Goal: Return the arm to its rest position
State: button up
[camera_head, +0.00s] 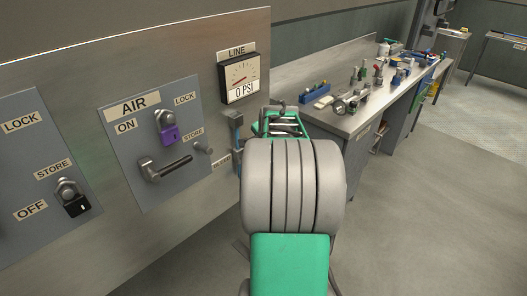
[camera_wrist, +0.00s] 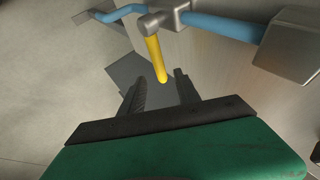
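My gripper (camera_wrist: 160,76) shows in the wrist view with its two dark fingers apart and nothing clearly held between them. A yellow lever (camera_wrist: 152,52) hangs from a grey fitting just beyond the fingertips, and its lower end appears between them. I cannot tell whether they touch. In the head view my grey and green arm reaches forward beside the wall panel, and its links hide the fingers. Part of my green hand (camera_head: 281,124) shows beyond the arm, right of a blue fitting on the panel (camera_head: 235,122).
The wall panel holds an AIR plate (camera_head: 140,126) with a purple padlock (camera_head: 169,134) and a handle (camera_head: 166,169). A black padlock (camera_head: 76,204) is at left. The gauge (camera_head: 243,79) reads 0 PSI. A workbench (camera_head: 340,122) with tools lies beyond my arm. The right floor is clear.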

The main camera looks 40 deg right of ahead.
jog(key=shift+v, duration=0.85)
jog(key=s+a+f+n+g+y, duration=0.45)
jog(key=s+a+f+n, duration=0.6)
jog(key=s+a, duration=0.4)
jog(key=w+a+r+n, duration=0.1)
jog(key=a+r+n, duration=0.2)
jog(key=a, duration=0.9)
jog(key=a+r+n+t, duration=0.1)
jog(key=a+r+n, duration=0.3)
jog(key=a, duration=0.8)
jog(key=shift+w+a+r+n, duration=0.25)
jog(key=shift+w+r+n, duration=0.15)
jog(key=shift+n, duration=0.65)
